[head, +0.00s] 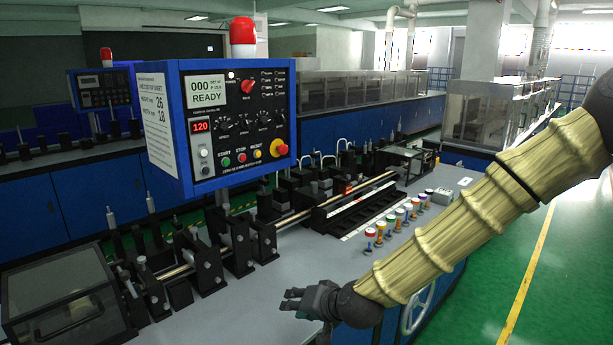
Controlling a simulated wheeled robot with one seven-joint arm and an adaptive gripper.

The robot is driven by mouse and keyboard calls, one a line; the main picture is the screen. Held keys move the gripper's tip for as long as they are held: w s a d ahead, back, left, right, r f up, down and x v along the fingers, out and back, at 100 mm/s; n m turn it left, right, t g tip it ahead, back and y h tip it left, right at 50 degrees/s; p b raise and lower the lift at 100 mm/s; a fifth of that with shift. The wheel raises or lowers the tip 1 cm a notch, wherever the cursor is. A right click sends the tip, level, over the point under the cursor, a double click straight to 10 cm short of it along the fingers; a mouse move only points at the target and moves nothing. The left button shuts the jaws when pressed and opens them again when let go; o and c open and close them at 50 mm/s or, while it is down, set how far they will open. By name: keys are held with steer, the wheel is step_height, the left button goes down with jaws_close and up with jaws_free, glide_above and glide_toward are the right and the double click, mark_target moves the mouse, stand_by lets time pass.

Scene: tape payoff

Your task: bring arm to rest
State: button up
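My arm (450,220), in a ribbed tan sleeve, reaches from the upper right down to the lower middle of the head view. My gripper (288,301) is at its end, low over the grey machine top (235,318), with its fingers pointing left. The fingers look slightly apart with nothing seen between them, but they are small and dark. I cannot tell whether the gripper touches the surface.
A blue control panel (236,118) with a red beacon (243,35) stands above the machine. Several coloured spools (390,222) stand in a row beyond my gripper. Black fixtures (205,262) line the machine. A handwheel (417,308) is below my arm. Green floor (565,280) lies open at right.

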steer(key=s+d+f+g+h, duration=0.1)
steer(key=s+d+f, duration=0.2)
steer(key=s+f, duration=0.35)
steer(key=s+d+f+g+h, duration=0.1)
steer(key=s+d+f+g, duration=0.2)
steer(key=f, duration=0.7)
steer(key=s+d+f+h, duration=0.1)
steer(key=s+d+f, duration=0.3)
steer(key=s+f, duration=0.3)
steer(key=s+d+f+g+h, duration=0.1)
steer(key=s+d+f, duration=0.3)
steer(key=s, duration=0.3)
steer(key=s+d+f+n+g+h, duration=0.1)
steer(key=s+d+f, duration=0.3)
steer(key=s+d, duration=0.2)
steer(key=s+d+f+g+h, duration=0.2)
steer(key=s+d+f, duration=0.2)
steer(key=s, duration=0.5)
steer(key=shift+s+d+f, duration=0.15)
steer(key=shift+d+f, duration=0.25)
steer(key=shift+f, duration=0.15)
